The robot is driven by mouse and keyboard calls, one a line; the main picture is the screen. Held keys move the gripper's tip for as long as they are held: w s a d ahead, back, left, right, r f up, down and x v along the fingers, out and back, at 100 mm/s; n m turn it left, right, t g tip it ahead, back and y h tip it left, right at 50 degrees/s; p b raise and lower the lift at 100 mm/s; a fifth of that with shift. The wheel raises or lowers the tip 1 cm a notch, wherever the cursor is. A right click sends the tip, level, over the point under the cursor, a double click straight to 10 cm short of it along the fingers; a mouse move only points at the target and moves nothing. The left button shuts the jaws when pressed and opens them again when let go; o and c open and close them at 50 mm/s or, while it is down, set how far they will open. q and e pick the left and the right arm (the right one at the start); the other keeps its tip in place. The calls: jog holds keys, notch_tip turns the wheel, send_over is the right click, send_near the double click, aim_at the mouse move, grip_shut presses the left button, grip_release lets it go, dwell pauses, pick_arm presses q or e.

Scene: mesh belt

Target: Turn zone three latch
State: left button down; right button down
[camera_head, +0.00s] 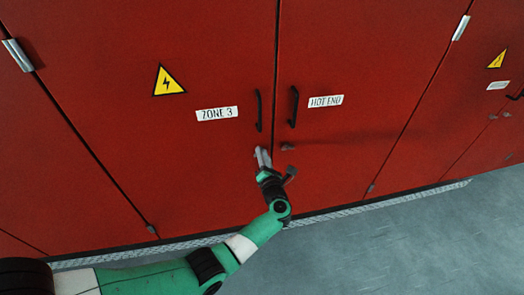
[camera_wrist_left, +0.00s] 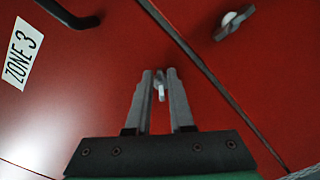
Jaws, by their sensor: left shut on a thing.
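The red cabinet door (camera_head: 120,110) carries a white ZONE 3 label (camera_head: 217,113), which also shows in the left wrist view (camera_wrist_left: 23,53). A black handle (camera_head: 259,111) stands near that door's right edge. The zone three latch (camera_wrist_left: 159,84) is a small light piece below the handle, seen between my left gripper's fingers in the left wrist view. My left gripper (camera_head: 263,157) is at the door below the handle, its fingers (camera_wrist_left: 160,86) on either side of the latch and shut on it. In the head view the latch is mostly hidden by the fingers. My right gripper is not in view.
The neighbouring HOT END door (camera_head: 350,60) has its own black handle (camera_head: 294,106) and a small latch (camera_head: 287,147), close to the right of my left gripper. A yellow warning sign (camera_head: 168,81) is on the zone three door. The grey floor (camera_head: 400,240) in front is clear.

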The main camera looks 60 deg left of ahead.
pick_arm(q)
jog(key=m+p, duration=0.1)
jog(key=m, duration=0.2)
jog(key=f+m+p, duration=0.1)
jog(key=m, duration=0.5)
jog(key=shift+w+f+m+p, duration=0.15)
jog(key=shift+m+p, duration=0.25)
dwell(0.4)
jog(key=c, duration=1.1)
grip_release()
jog(key=shift+o, duration=0.6)
jog(key=shift+s, duration=0.2)
jog(key=p+v, duration=0.2)
jog(key=v, duration=0.9)
jog(key=shift+d+p, duration=0.3)
